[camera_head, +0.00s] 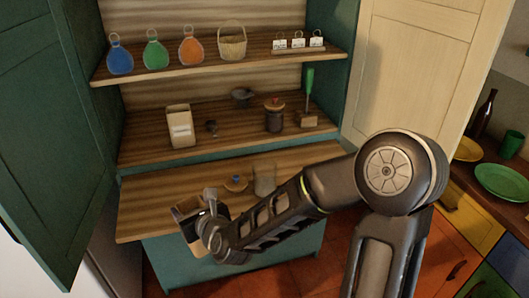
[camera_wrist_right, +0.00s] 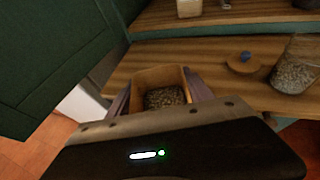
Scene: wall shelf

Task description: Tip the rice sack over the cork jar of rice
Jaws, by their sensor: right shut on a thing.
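The rice sack is an open-topped brown paper bag with grains inside. In the right wrist view the sack (camera_wrist_right: 160,76) sits between the fingers of my right gripper (camera_wrist_right: 162,96), its mouth open. In the head view my right gripper (camera_head: 206,215) is shut on the sack (camera_head: 186,208), just in front of the counter edge. The clear glass jar (camera_head: 264,178) stands open on the counter to the right of the sack, apart from it. The right wrist view shows grains in the jar (camera_wrist_right: 293,73). A round cork lid with a blue knob (camera_wrist_right: 244,64) lies left of the jar. My left gripper is out of view.
A similar closed bag (camera_head: 180,127), a dark jar (camera_head: 274,116) and a green-handled tool (camera_head: 309,95) stand on the shelf above. The upper shelf (camera_head: 160,69) holds colored flasks and a basket. The counter's left part (camera_head: 150,208) is clear. A green door (camera_head: 45,120) stands open at left.

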